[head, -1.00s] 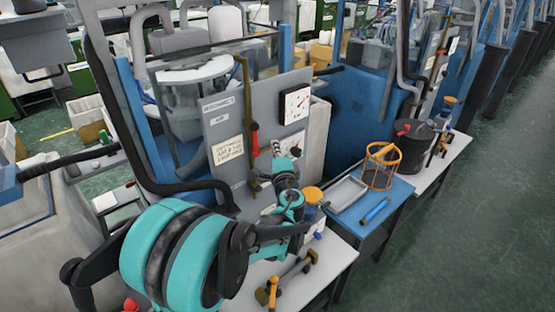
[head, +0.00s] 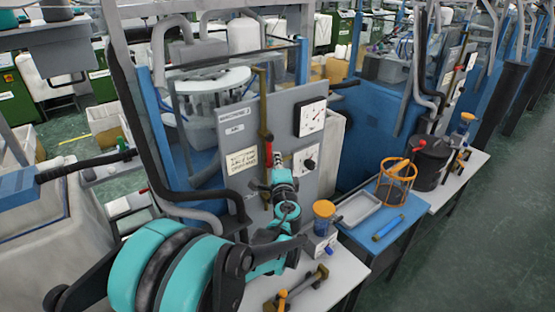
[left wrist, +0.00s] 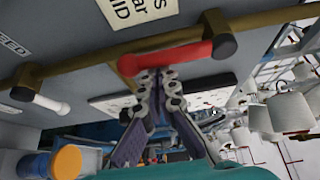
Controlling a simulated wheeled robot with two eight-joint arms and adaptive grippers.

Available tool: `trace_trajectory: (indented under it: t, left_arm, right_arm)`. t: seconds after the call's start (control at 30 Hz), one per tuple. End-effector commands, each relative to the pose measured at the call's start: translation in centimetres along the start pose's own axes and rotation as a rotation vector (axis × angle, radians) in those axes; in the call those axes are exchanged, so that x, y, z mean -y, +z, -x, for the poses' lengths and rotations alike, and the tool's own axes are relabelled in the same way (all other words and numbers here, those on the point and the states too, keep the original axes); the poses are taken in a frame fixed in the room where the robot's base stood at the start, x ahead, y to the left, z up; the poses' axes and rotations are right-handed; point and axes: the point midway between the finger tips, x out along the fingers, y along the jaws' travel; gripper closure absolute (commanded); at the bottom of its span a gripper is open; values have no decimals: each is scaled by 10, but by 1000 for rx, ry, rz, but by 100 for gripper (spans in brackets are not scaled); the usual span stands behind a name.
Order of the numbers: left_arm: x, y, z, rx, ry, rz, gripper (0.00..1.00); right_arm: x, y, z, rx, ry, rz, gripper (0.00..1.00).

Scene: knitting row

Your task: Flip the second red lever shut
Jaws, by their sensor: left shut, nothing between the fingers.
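The red lever (left wrist: 165,58) has a dark hub on a brass pipe (left wrist: 90,52). In the left wrist view its red handle lies nearly along the pipe. In the head view the red lever (head: 268,136) shows on the upright pipe. A second lever with a white handle (left wrist: 48,102) is farther along the pipe in the left wrist view, angled away from it. My left gripper (left wrist: 160,78) is shut and empty, its fingertips at the red handle's edge; contact is hard to tell. The left gripper (head: 279,162) also shows in front of the panel. My right gripper is not in view.
The grey panel (head: 285,105) carries two dials (head: 312,117) right of the pipe. An orange-topped jar (head: 324,209) stands close to my left forearm. A blue table with a tray (head: 355,210) and wire basket (head: 396,180) is to the right.

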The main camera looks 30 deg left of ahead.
Motion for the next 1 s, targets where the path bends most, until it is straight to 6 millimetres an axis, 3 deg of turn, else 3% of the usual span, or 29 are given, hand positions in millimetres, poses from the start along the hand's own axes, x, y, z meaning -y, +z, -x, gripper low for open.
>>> trace_trajectory:
  t: [0.57, 1.0]
  left_arm:
    - [1, 8, 4, 1, 59, -98, 100]
    - [7, 28, 16, 2, 230, -385, 100]
  right_arm:
    - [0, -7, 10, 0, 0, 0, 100]
    - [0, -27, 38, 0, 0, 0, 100]
